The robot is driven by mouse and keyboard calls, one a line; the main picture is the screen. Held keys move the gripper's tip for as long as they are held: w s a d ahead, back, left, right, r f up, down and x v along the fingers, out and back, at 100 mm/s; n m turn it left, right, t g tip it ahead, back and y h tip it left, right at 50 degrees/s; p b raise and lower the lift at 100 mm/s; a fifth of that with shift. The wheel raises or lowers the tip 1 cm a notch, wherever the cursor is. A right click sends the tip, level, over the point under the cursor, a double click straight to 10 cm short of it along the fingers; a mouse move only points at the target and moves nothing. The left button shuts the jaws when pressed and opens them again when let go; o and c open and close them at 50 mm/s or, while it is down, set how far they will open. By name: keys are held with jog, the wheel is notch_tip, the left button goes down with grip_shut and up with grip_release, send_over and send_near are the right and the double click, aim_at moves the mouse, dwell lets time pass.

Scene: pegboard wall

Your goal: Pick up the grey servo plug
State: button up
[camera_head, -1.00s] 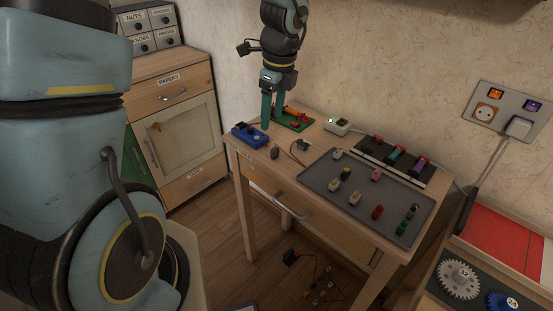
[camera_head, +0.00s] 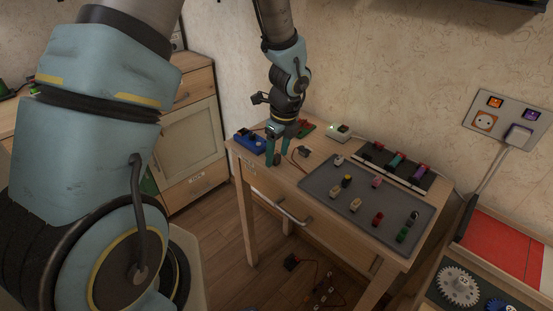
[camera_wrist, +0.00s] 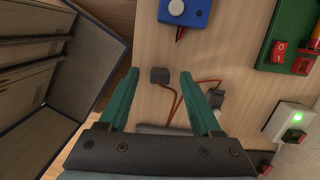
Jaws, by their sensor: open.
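The grey servo plug (camera_wrist: 160,76) is a small dark grey block on the wooden table, at the end of an orange wire. In the head view the plug (camera_head: 277,160) is partly hidden by my fingers. The wire runs to a grey servo (camera_wrist: 217,98), which in the head view (camera_head: 304,150) lies to the right of my gripper. My gripper (camera_head: 276,157) is open, pointing down over the table's near left part. In the wrist view the plug shows between the two green fingertips of my gripper (camera_wrist: 160,73); I cannot tell the remaining height. Nothing is held.
A blue box (camera_wrist: 185,12) and a green board with red parts (camera_wrist: 289,45) lie close by. A white box with a green light (camera_head: 339,131) stands at the back. A grey tray (camera_head: 325,177) with several small plugs lies to the right. The table edge is near.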

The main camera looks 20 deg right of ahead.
jog(key=shift+f, duration=0.2)
grip_shut()
dwell(0.4)
